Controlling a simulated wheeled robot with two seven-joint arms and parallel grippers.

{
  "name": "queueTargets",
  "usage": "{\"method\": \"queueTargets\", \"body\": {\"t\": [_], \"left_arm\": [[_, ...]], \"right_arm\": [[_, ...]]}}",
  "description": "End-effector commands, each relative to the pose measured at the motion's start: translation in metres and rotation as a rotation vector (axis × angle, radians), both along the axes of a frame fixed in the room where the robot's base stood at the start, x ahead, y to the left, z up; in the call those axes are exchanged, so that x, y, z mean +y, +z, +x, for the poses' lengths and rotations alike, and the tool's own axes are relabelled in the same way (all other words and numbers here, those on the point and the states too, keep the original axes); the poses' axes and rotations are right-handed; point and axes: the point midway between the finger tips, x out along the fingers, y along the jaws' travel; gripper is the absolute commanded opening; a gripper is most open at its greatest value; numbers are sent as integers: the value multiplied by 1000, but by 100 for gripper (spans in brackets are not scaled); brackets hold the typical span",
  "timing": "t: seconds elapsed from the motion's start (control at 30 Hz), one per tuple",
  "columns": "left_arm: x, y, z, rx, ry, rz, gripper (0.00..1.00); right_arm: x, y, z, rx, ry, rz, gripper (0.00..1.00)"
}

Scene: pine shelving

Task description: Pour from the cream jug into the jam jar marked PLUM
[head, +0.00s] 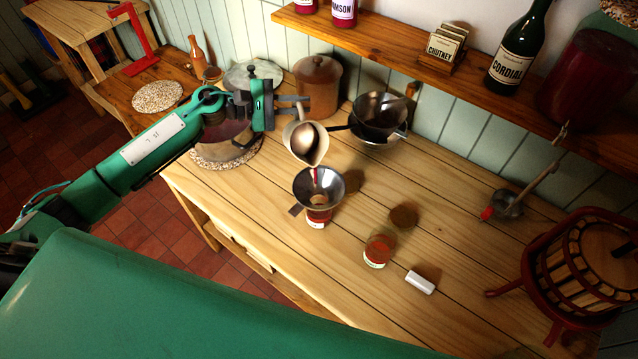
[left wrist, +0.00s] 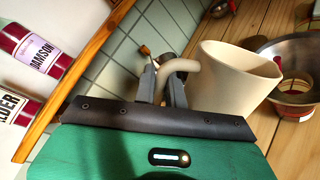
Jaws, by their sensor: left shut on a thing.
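My left gripper (head: 292,108) is shut on the handle of the cream jug (head: 318,146); the handle shows between the fingers in the left wrist view (left wrist: 176,82). The cream-coloured jug (left wrist: 228,82) is tilted, its spout above a metal funnel (head: 332,180). A thin red streak runs from the spout down into the funnel. The funnel sits on a small jar (head: 318,217) with red contents and a pale label. A second similar jar (head: 377,251) stands to the right, without a funnel. Neither label is readable, so I cannot tell which is PLUM. My right gripper is out of view.
Behind the jug stand a lidded brown crock (head: 317,84) and a dark pan (head: 378,117). A white block (head: 420,283) lies beside the second jar. A fruit press (head: 585,262) and ladle (head: 507,203) are at right. A shelf (head: 390,57) overhangs the back.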

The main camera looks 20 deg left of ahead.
Motion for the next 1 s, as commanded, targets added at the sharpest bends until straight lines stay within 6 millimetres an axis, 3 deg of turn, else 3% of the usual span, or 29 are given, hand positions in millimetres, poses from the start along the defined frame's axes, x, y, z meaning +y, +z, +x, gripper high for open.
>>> {"method": "queueTargets", "body": {"t": [1.0], "left_arm": [[-2, 7, -3, -35, 0, 23, 0]], "right_arm": [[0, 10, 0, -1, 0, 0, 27]]}}
